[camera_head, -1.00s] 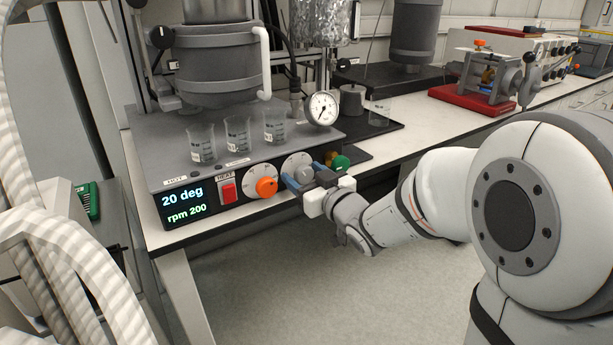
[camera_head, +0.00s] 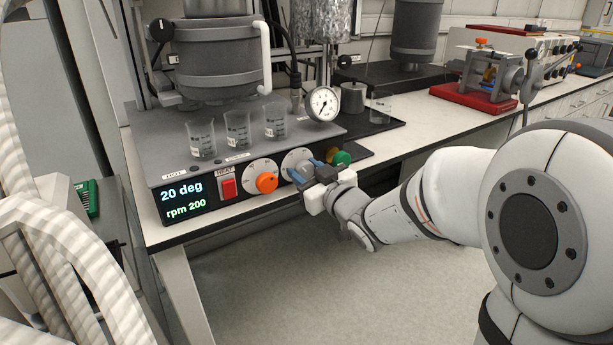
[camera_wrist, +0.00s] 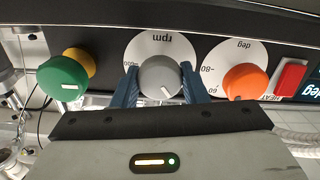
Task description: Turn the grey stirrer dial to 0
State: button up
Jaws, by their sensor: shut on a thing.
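The grey stirrer dial (camera_wrist: 160,77) sits in the middle of the wrist view, on a white scale plate marked rpm (camera_wrist: 160,47). My gripper (camera_wrist: 159,86) is shut on the grey dial, with one blue finger on each side of it. The dial's white pointer line shows between the fingers. In the head view my gripper (camera_head: 305,174) is at the panel front and hides most of the dial. The panel display (camera_head: 184,199) reads 20 deg and rpm 200.
An orange dial (camera_wrist: 245,82) on a deg scale and a red switch (camera_wrist: 291,78) are on one side of the grey dial. A green knob (camera_wrist: 63,76) is on the other. Glass beakers (camera_head: 238,131) and a pressure gauge (camera_head: 323,104) are above the panel.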

jog(key=n+b, duration=0.6)
jog(key=b, duration=0.1)
jog(key=shift+f, duration=0.3)
jog(key=n+b, duration=0.3)
jog(key=n, duration=0.1)
jog(key=shift+r+n+b, duration=0.15)
jog(key=shift+n+b, duration=0.25)
jog(key=o, duration=1)
jog(key=shift+r, duration=0.1)
jog(key=shift+c, duration=0.2)
jog(key=p+v, duration=0.2)
jog(key=v, duration=0.6)
jog(key=shift+w, duration=0.1)
